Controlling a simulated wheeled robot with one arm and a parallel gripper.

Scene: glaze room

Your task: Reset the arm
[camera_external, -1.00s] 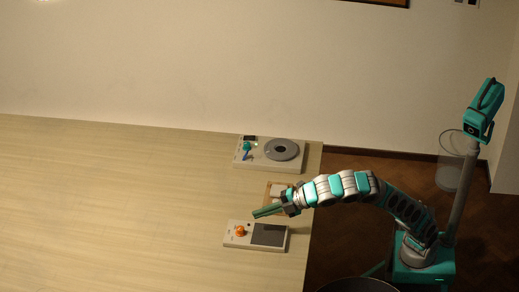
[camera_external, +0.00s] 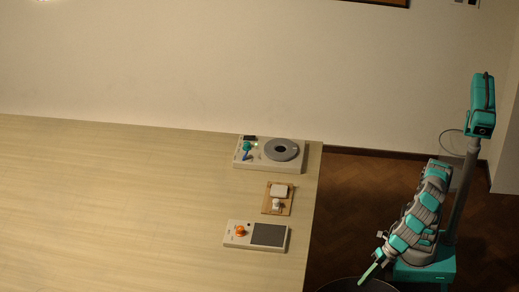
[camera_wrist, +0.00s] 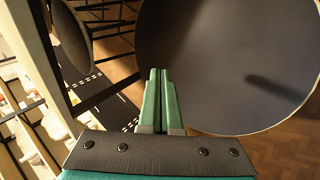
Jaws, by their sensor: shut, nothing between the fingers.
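My gripper (camera_external: 370,272) is off the table, at the lower right of the external view, over the edge of a dark round surface. The fingertips overlap the left edge of the dark round surface (camera_wrist: 225,50) in that view. I cannot tell whether they touch it.
The pale wooden table (camera_external: 120,210) holds a device with a grey disc (camera_external: 282,150), a small board with white parts (camera_external: 278,198), and a panel with an orange knob (camera_external: 255,235) near its right edge. The dark round surface (camera_external: 355,286) stands beside the table. The table's left is clear.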

